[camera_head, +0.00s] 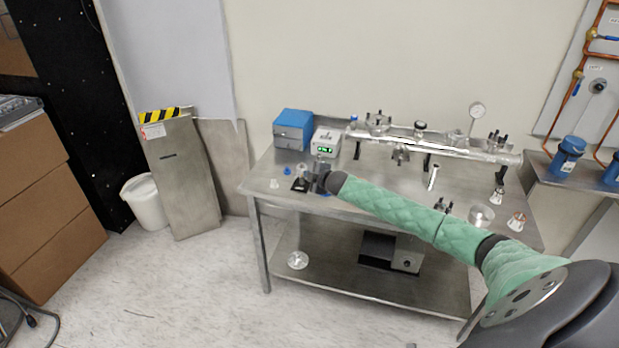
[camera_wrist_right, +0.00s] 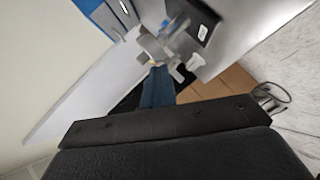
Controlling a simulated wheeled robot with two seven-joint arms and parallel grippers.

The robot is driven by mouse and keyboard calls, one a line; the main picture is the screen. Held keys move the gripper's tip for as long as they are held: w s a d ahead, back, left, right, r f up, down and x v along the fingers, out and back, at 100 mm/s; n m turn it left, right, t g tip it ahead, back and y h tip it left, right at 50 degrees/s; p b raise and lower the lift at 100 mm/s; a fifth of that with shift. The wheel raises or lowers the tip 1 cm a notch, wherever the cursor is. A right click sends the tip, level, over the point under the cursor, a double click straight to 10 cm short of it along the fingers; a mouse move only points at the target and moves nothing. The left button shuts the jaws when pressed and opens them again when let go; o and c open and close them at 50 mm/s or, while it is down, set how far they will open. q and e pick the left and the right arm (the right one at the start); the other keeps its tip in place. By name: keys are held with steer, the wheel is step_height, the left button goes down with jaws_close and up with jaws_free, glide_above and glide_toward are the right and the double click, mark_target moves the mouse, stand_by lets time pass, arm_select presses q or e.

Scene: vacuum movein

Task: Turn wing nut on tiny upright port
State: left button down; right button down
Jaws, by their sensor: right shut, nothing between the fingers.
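My right gripper (camera_head: 318,180) is at the left end of the bench, at the end of the green-sleeved arm. In the right wrist view its dark blue fingers (camera_wrist_right: 158,78) are together with nothing between them. A small upright port (camera_head: 302,172) stands on a black base beside the gripper. In the right wrist view a grey metal fitting (camera_wrist_right: 160,46) with wing-like parts is just beyond the fingertips. It looks blurred, and I cannot tell whether the fingers touch it. I cannot make out the wing nut clearly. My left gripper is not in view.
A blue box (camera_head: 293,129) and a white device with a green display (camera_head: 326,142) stand behind the gripper. A long metal manifold (camera_head: 440,142) runs along the back right of the steel bench (camera_head: 385,185). Small fittings lie at the front right.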

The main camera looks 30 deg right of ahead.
steer(key=shift+w+d+r, duration=0.25)
steer(key=shift+d, duration=0.05)
steer(key=shift+w+d, duration=0.1)
steer(key=shift+d, duration=0.05)
steer(key=shift+w+d+r, duration=0.15)
steer(key=shift+w+d, duration=0.05)
steer(key=shift+d, duration=0.05)
steer(key=shift+w+d, duration=0.15)
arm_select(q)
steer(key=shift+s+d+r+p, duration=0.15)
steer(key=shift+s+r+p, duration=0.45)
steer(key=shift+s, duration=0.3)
arm_select(e)
steer(key=shift+r, duration=0.75)
stand_by(1.2)
